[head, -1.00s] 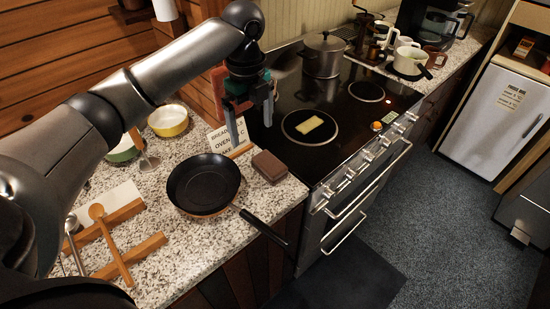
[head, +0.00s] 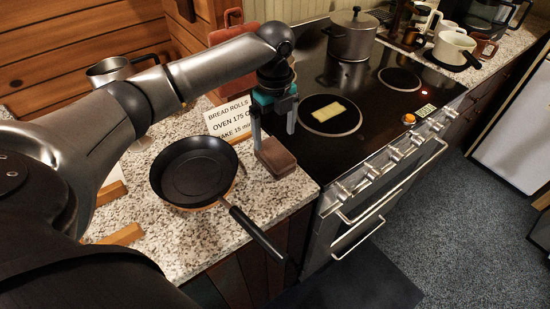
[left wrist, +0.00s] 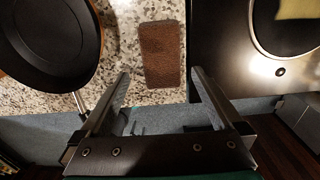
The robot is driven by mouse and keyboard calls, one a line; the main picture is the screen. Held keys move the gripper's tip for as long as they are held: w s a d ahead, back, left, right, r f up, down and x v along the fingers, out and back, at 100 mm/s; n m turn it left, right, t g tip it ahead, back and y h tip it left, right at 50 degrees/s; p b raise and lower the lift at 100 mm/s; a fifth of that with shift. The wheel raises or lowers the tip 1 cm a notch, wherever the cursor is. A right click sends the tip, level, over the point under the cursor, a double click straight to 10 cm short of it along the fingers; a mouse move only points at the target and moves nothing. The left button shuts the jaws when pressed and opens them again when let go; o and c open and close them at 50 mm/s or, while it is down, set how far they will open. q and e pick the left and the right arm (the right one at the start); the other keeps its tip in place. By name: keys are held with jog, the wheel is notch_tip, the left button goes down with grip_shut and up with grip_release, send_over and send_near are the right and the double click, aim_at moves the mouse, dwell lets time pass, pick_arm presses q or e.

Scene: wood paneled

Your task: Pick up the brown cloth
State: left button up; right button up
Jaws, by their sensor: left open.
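The brown cloth (head: 278,160) is a small folded block lying on the speckled counter, between the skillet and the stove. In the left wrist view the brown cloth (left wrist: 162,52) is a rough brown rectangle just ahead of the fingertips, between their lines. My left gripper (head: 273,138) points down at the cloth, its fingers apart. The left wrist view shows the gripper (left wrist: 160,76) open with nothing between its fingers. In the head view one finger partly covers the cloth. My right gripper is not in view.
A black skillet (head: 196,171) sits left of the cloth, its handle over the counter edge. A recipe card (head: 229,120) stands behind. The stove (head: 350,85) on the right carries a pot (head: 353,35) and a pale yellow item (head: 329,109) on a burner.

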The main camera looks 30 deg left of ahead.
aim_at(276, 152)
pick_arm(q)
notch_tip(276, 152, down, 8)
jog(key=shift+d+r+b, duration=0.1)
jog(key=shift+r+b, duration=0.05)
jog(key=shift+b, duration=0.35)
jog(key=c, duration=1.2)
